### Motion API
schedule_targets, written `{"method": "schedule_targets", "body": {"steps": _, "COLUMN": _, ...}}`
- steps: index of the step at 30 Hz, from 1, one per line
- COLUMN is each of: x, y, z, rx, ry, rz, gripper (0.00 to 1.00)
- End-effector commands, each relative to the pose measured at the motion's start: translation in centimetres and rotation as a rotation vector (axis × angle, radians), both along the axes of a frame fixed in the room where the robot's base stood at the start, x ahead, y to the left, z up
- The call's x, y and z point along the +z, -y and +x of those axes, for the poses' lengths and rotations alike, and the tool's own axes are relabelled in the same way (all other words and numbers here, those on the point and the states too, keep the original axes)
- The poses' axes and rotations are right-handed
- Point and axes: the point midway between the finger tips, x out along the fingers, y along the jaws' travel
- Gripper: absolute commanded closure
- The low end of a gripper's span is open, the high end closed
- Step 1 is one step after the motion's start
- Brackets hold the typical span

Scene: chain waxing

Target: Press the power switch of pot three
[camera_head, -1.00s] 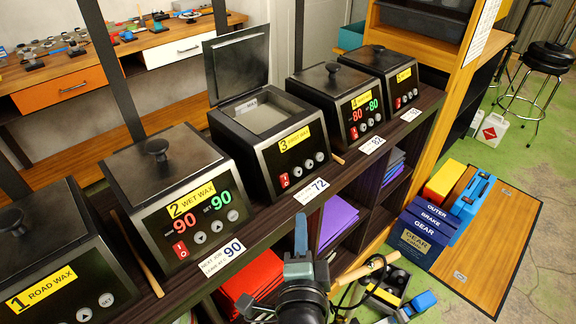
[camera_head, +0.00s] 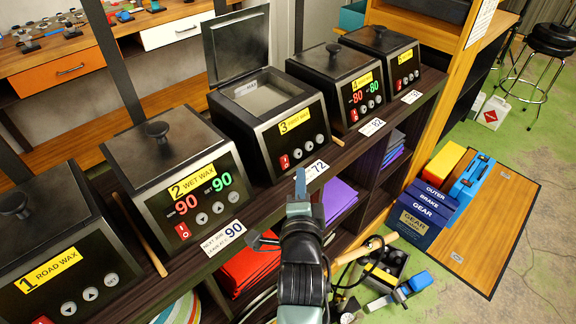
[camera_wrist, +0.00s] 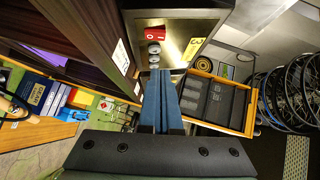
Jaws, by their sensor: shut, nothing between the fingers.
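Pot three (camera_head: 262,128) is a black box with its lid raised and a yellow FIRST WAX label. Its power switch (camera_head: 285,161) is a small red rocker low on the left of the front panel, with round buttons to its right. The panel shows no lit digits. In the wrist view the red switch (camera_wrist: 155,32) is above the fingertips, beside the grey buttons. My gripper (camera_head: 300,178) is shut and empty, in front of pot three's lower edge near the 72 card. Its fingers also show in the wrist view (camera_wrist: 160,78). They appear apart from the switch.
Pot two (camera_head: 180,185) stands to the left and pot four (camera_head: 340,82) to the right, both with lit digits. Pot one (camera_head: 55,250) is at far left. A white 72 card (camera_head: 316,170) is on the shelf edge. Blue boxes (camera_head: 425,205) stand on the floor at right.

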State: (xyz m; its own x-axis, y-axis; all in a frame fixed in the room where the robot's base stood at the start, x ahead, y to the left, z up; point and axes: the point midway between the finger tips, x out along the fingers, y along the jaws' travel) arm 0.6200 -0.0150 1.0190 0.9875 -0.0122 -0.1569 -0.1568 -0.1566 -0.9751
Motion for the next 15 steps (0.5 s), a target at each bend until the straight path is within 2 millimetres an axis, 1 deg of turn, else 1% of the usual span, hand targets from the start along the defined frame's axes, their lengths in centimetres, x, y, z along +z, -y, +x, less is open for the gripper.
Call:
{"method": "schedule_targets", "body": {"steps": 1, "x": -0.1, "y": 0.0, "z": 0.9, "rx": 0.0, "ry": 0.001, "rz": 0.0, "gripper": 1.0}}
{"method": "schedule_targets", "body": {"steps": 3, "x": -0.2, "y": 0.1, "z": 2.0, "rx": -0.001, "ry": 0.001, "rz": 0.0, "gripper": 1.0}}
{"method": "schedule_targets", "body": {"steps": 6, "x": -0.6, "y": -1.2, "z": 3.0, "rx": 0.003, "ry": 0.0, "rz": -0.002, "gripper": 1.0}}
{"method": "schedule_targets", "body": {"steps": 10, "x": -0.9, "y": -2.1, "z": 3.9, "rx": 0.001, "ry": 0.0, "rz": 0.0, "gripper": 1.0}}
{"method": "schedule_targets", "body": {"steps": 15, "x": -1.2, "y": -2.7, "z": 4.4, "rx": 0.0, "ry": 0.0, "rz": -0.001, "gripper": 1.0}}
